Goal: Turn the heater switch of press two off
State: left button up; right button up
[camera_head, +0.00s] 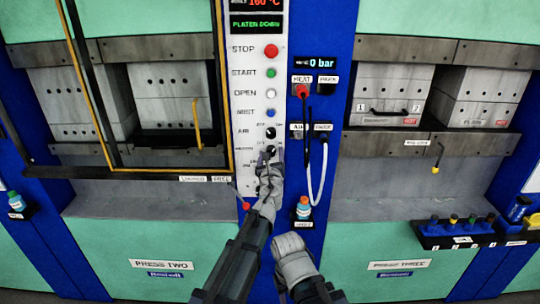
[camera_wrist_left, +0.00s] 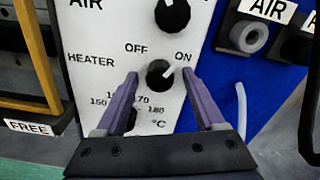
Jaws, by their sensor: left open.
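The heater switch (camera_wrist_left: 160,74) is a round black knob on the white control panel (camera_wrist_left: 95,45), between the OFF and ON labels. Its white pointer is turned up and right toward ON. My left gripper (camera_wrist_left: 160,82) is open, with one purple finger on each side of the knob; I cannot tell whether they touch it. In the head view the left gripper (camera_head: 271,157) is at the heater row of the panel (camera_head: 243,110) beside press two (camera_head: 165,95), partly covering the switch.
The black air knob (camera_wrist_left: 172,14) sits just above the heater switch, and a temperature dial (camera_wrist_left: 128,112) lies below, partly hidden by my gripper. A yellow-edged guard frame (camera_head: 228,90) stands left of the panel. A red heat plug (camera_head: 302,91) and hanging cables are to the right.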

pick_arm(q)
grip_shut()
dwell(0.4)
jog(key=shift+n, duration=0.3)
jog(key=n, duration=1.1)
jog(key=shift+n, duration=0.3)
dwell(0.4)
jog(key=shift+s, duration=0.1)
grip_release()
